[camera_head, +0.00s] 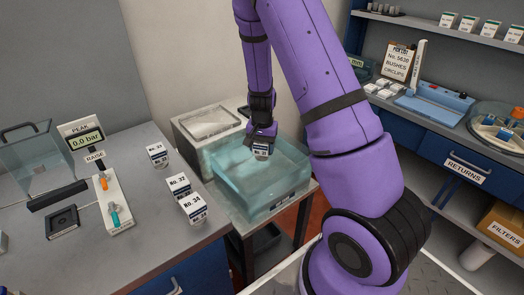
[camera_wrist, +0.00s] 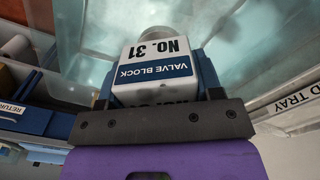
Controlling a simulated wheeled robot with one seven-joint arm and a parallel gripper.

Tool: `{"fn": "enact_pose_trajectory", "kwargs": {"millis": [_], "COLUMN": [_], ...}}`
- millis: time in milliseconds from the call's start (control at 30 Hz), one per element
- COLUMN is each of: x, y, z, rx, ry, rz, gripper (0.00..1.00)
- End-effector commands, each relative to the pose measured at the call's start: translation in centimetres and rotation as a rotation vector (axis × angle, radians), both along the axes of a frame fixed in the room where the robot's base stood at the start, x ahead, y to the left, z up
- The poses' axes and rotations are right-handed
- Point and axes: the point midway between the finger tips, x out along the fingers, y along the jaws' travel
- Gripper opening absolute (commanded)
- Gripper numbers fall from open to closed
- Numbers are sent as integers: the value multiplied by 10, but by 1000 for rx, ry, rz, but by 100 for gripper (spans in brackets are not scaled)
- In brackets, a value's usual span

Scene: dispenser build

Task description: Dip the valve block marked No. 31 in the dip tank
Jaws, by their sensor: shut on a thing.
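The valve block (camera_wrist: 155,62) is white with a blue band and reads No. 31 in the wrist view. My gripper (camera_wrist: 157,75) is shut on it, with a finger on each side. In the head view my gripper (camera_head: 261,133) points down and holds the block (camera_head: 261,150) over the dip tank (camera_head: 285,188), a translucent teal box on a stand. Teal surrounds the block's far end in the wrist view. I cannot tell whether the block touches the liquid.
Other white blocks, one marked No. 34 (camera_head: 193,210), stand on the left bench (camera_head: 150,255). A pale box with a recessed top (camera_head: 208,122) adjoins the tank behind. A pressure readout (camera_head: 85,140) stands at left. A returns drawer (camera_head: 465,172) and shelves are at right.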

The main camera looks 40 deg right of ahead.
Motion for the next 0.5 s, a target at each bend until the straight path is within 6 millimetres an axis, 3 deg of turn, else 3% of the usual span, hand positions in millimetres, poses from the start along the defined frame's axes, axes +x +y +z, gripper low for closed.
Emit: {"fn": "enact_pose_trajectory", "kwargs": {"millis": [500], "x": [1], "y": [1], "z": [34], "rx": [1], "ry": [-2], "rz": [1], "gripper": [6]}}
